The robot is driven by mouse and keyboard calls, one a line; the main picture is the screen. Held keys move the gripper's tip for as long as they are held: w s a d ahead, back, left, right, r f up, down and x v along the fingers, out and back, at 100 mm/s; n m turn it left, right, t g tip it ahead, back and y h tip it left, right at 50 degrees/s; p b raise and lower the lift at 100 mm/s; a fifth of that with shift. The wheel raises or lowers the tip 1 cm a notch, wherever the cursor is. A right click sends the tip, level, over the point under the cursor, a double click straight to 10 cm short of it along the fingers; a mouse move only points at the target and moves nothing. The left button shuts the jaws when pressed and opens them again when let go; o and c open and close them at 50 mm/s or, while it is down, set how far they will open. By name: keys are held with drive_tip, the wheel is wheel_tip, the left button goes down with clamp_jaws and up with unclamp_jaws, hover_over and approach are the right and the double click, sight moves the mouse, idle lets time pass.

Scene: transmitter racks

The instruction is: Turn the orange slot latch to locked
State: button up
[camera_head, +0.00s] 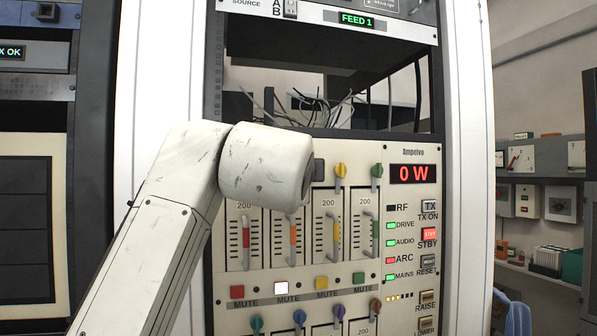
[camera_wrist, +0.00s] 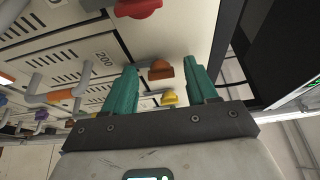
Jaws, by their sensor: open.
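The orange slot latch (camera_wrist: 160,70) shows in the wrist view as a small knob on the cream panel. My gripper (camera_wrist: 160,74) is open, its two teal fingers on either side of the latch. I cannot tell whether they touch it. In the head view my arm hides the latch and the gripper. The orange-handled module (camera_head: 293,233) shows below my arm there, second from left in the upper row.
The red latch (camera_wrist: 138,8) and yellow latch (camera_wrist: 170,98) are neighbours in the wrist view. In the head view, yellow (camera_head: 340,170) and green (camera_head: 377,170) latches stand right of my arm. A red "0 W" display (camera_head: 413,174) is further right. Module handles stick out from the panel.

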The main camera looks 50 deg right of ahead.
drive_tip(key=shift+a, duration=0.1)
drive_tip(key=b+v, duration=0.2)
drive_tip(key=v, duration=0.8)
drive_tip(key=shift+s+a, duration=0.2)
drive_tip(key=shift+s, duration=0.05)
drive_tip(key=shift+f, duration=0.1)
